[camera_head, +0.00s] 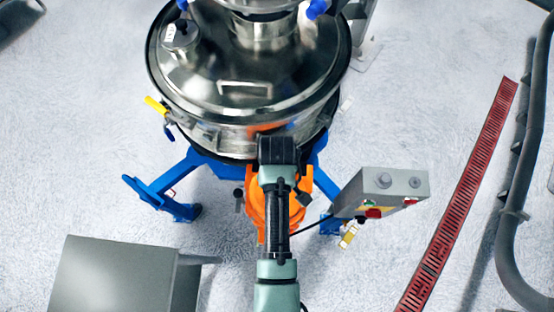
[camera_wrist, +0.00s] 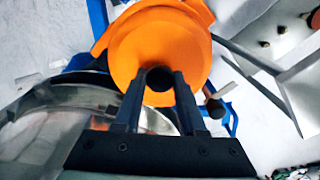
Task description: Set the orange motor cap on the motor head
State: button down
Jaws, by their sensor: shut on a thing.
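The orange motor cap (camera_wrist: 158,45) shows in the wrist view as a round orange disc with a black knob (camera_wrist: 159,79) on its face. My gripper (camera_wrist: 158,82) is shut on that knob, one dark finger on each side. More orange, apparently the motor head (camera_wrist: 203,12), shows just beyond the cap's edge. I cannot tell whether the cap touches it or is held apart. In the head view, orange parts (camera_head: 257,205) show under my arm, below the sifter; cap and motor head cannot be told apart there, and my fingertips are hidden.
The steel sifter drum (camera_head: 250,85) stands behind on a blue frame (camera_head: 165,190). A grey control box (camera_head: 390,187) with a cable is close on the right. A grey cabinet (camera_head: 120,275) stands at front left. A red floor grate (camera_head: 460,190) lies further right, with clear floor between.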

jog(key=shift+f, duration=0.4)
jog(key=shift+c, duration=2.4)
grip_release()
notch_tip(320, 180, up, 13)
jog(key=shift+r, duration=0.1)
